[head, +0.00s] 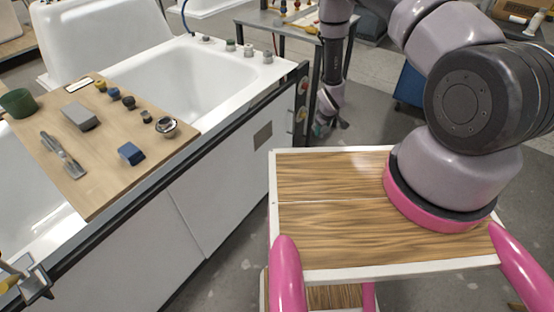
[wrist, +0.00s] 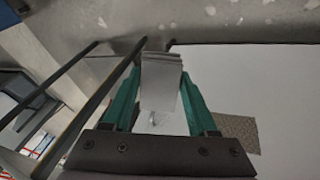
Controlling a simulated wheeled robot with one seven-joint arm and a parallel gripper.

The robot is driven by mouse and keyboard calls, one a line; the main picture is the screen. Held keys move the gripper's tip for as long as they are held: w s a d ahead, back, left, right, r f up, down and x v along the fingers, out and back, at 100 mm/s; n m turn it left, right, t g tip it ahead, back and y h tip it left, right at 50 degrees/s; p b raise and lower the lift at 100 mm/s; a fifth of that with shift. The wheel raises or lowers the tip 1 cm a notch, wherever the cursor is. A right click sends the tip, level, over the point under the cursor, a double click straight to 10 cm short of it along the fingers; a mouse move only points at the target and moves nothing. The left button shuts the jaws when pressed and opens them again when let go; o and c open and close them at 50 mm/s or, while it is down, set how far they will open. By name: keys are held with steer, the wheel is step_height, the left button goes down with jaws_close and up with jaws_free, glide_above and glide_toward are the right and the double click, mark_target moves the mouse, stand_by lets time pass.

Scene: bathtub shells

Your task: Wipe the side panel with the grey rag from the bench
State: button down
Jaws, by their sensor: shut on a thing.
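My gripper (head: 325,122) hangs past the far end of the bathtub in the head view, small and partly in shadow. In the wrist view its teal fingers (wrist: 162,78) are shut on the grey rag (wrist: 162,85), a pale folded strip that sticks out beyond the tips. The white side panel (head: 215,190) runs along the tub's near side. It fills the right of the wrist view (wrist: 245,75), behind the fingers. A grey-brown square patch (head: 262,135) is on the panel; it also shows right of the fingers (wrist: 238,130). I cannot tell whether the rag touches the panel.
A wooden board (head: 95,195) lies across the tub with a scraper (head: 63,155), a grey block (head: 80,117), a blue block (head: 131,153), a green cup (head: 18,103) and several small knobs. A metal table (head: 285,25) stands behind. Grey floor is open beside the panel.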

steer(key=w+a+f+n+t+y, duration=0.2)
steer(key=a+f+n+t+y, duration=0.15)
steer(key=a+f, duration=0.35)
steer(key=n+t+y, duration=0.3)
steer(key=n+y, duration=0.3)
steer(key=y, duration=0.3)
glide_toward(264, 138)
steer(key=s+a+f, duration=0.1)
steer(key=s+a, duration=0.2)
steer(key=s, duration=0.3)
steer(key=shift+s+a+x, duration=0.15)
steer(key=shift+x, duration=1.3)
steer(key=shift+s+a+x, duration=0.1)
steer(key=shift+x, duration=1.3)
steer(key=shift+w+a+r, duration=0.15)
steer(key=shift+w+a, duration=0.4)
steer(key=shift+a, duration=0.2)
steer(key=shift+w+d, duration=1.25)
steer(key=shift+w, duration=0.15)
steer(key=shift+w+d, duration=0.5)
steer(key=shift+w, duration=0.3)
steer(key=shift+w+d, duration=0.55)
steer(key=shift+w, duration=0.3)
